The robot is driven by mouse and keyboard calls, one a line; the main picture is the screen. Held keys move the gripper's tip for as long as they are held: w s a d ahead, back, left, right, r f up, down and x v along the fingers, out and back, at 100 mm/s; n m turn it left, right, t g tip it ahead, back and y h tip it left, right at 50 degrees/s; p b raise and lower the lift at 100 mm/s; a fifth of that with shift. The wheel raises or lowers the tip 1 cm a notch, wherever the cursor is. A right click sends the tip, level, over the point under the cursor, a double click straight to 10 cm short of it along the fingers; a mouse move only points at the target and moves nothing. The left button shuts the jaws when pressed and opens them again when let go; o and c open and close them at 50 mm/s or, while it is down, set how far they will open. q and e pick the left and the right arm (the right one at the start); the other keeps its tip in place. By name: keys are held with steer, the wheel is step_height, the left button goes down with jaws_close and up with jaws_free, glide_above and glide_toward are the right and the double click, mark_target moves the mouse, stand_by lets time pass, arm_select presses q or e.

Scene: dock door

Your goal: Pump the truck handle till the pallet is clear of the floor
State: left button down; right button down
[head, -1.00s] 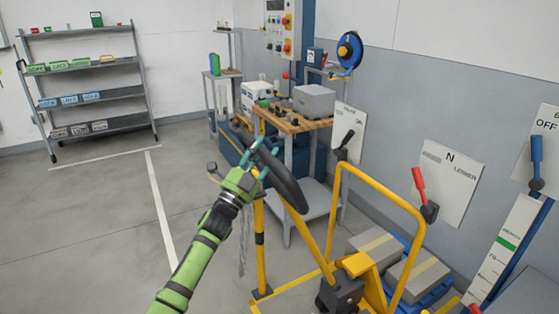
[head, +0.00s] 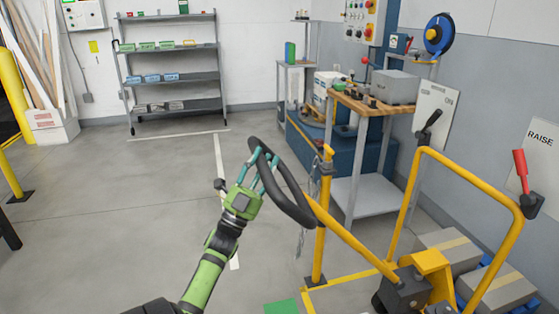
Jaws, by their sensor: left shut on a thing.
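The pallet truck's handle (head: 292,199) is a black loop on a yellow shaft, tilted to the left of the truck. My left gripper (head: 263,172), with teal fingers, is shut on the upper left side of this loop. The truck's dark pump block (head: 402,290) and yellow frame (head: 432,262) stand at the lower right. Behind them, brown taped boxes (head: 497,286) sit on a blue pallet (head: 467,303), mostly hidden and cut off by the picture edge. I cannot tell whether the pallet touches the floor. My right gripper is out of view.
A yellow guard rail (head: 408,205) and post (head: 321,235) stand around the truck. A workbench (head: 368,108) is behind. A red lever (head: 521,170) is on the right wall by the word RAISE. Shelving (head: 172,75) stands at the back; the floor (head: 120,220) at left is clear.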

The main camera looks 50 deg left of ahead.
arm_select(q)
steer(key=shift+s+a+f+y+b, duration=0.3)
steer(key=shift+s+a+f+b, duration=0.05)
steer(key=shift+s+f, duration=0.4)
steer(key=c, duration=0.7)
jaws_free()
steer(key=shift+c, duration=0.2)
steer(key=v, duration=1.1)
steer(key=shift+s+f, duration=0.2)
steer(key=shift+f, duration=0.15)
steer(key=shift+d, duration=0.1)
